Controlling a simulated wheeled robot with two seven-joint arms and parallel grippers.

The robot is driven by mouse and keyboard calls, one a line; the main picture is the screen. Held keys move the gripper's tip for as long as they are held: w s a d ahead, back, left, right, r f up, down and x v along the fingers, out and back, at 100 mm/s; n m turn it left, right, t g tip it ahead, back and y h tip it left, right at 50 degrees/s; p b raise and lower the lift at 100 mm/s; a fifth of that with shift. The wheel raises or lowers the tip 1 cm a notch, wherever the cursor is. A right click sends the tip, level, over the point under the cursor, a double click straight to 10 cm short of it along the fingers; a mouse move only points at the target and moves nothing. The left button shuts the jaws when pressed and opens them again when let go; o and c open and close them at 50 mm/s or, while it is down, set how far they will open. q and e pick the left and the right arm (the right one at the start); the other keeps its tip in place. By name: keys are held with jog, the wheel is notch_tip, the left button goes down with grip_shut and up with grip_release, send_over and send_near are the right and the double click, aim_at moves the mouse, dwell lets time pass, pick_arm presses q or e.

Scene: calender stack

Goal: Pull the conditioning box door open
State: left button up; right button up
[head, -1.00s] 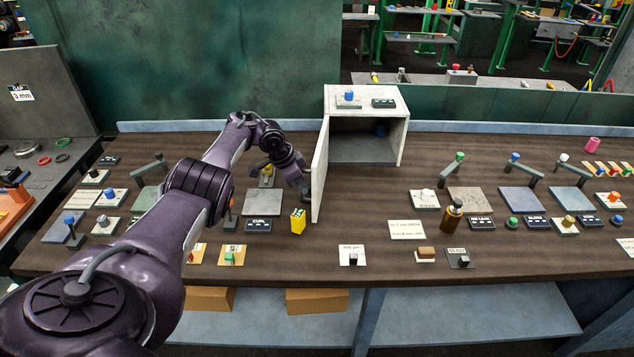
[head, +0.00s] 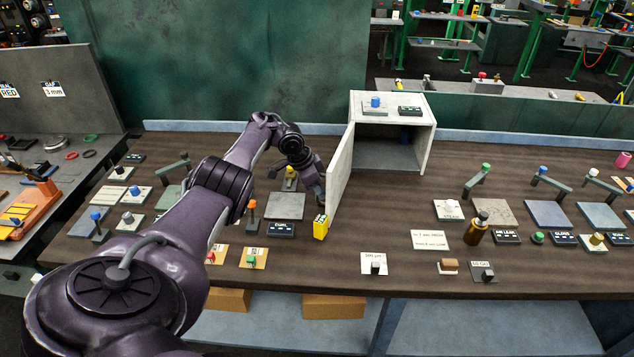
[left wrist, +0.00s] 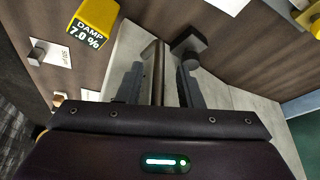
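The conditioning box (head: 420,137) is a pale grey box at the back of the bench in the head view. Its door (head: 341,180) stands open, swung out toward me from the box's left front edge. My left gripper (head: 319,188) is at the door's left side, partly hidden by my own wrist. In the left wrist view, the gripper (left wrist: 160,88) has its two fingers on either side of an upright brown handle bar (left wrist: 158,70), with gaps seeming to show beside it. The door's pale panel (left wrist: 125,52) lies behind them. My right gripper is out of view.
A yellow block (head: 320,227) marked DAMP stands close to the door's lower outer corner; it also shows in the left wrist view (left wrist: 93,18). A grey pad (head: 285,206) lies left of the door. The brown bench is clear right of the door, before the box.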

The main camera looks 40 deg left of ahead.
aim_at(334, 171)
pick_arm(q)
jog(key=v, duration=0.7)
jog(key=shift+r, duration=0.4)
jog(key=shift+s, duration=0.1)
